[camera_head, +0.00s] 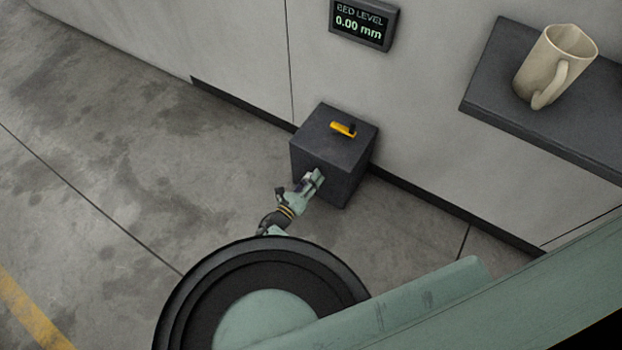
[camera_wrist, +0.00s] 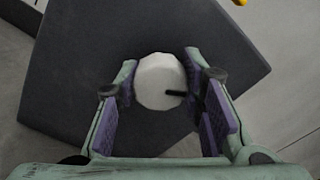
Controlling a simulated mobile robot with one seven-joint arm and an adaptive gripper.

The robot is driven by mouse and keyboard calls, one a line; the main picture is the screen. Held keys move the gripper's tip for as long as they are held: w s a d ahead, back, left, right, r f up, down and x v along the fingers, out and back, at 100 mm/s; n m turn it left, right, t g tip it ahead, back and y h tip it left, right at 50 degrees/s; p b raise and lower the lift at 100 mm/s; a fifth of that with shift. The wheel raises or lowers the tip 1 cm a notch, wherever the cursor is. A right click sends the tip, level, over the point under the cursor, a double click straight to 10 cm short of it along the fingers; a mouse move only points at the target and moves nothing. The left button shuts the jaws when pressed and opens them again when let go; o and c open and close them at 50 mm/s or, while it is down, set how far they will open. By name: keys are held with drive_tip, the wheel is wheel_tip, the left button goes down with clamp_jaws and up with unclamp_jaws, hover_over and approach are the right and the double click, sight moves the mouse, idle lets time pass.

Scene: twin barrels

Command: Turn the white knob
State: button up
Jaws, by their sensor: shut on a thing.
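The white knob (camera_wrist: 158,80) is round, with a dark pointer mark on its right side. It sits on the face of a dark grey box (camera_head: 336,133) that stands on the floor against the wall. In the wrist view the knob lies between the two purple-padded fingers of my gripper (camera_wrist: 160,88), which are shut on its left and right sides. In the head view my gripper (camera_head: 314,178) reaches the box's front face and hides the knob.
A yellow lever (camera_head: 342,129) with a black end is on top of the box. A wall display (camera_head: 362,22) reads "BED LEVEL 0.00 mm". A dark shelf (camera_head: 487,85) at the right holds a beige mug (camera_head: 553,65). The floor left of the box is clear.

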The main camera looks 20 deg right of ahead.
drive_tip(key=shift+m, duration=0.4)
drive_tip(key=shift+c, duration=0.5)
drive_tip(key=shift+m, duration=0.9)
drive_tip(key=m+p, duration=0.1)
drive_tip(key=m, duration=0.3)
drive_tip(key=shift+m, duration=0.3)
drive_tip(key=m, duration=0.3)
drive_tip(key=shift+y, duration=0.3)
drive_tip(key=m, duration=1.4)
drive_tip(key=shift+m, duration=0.4)
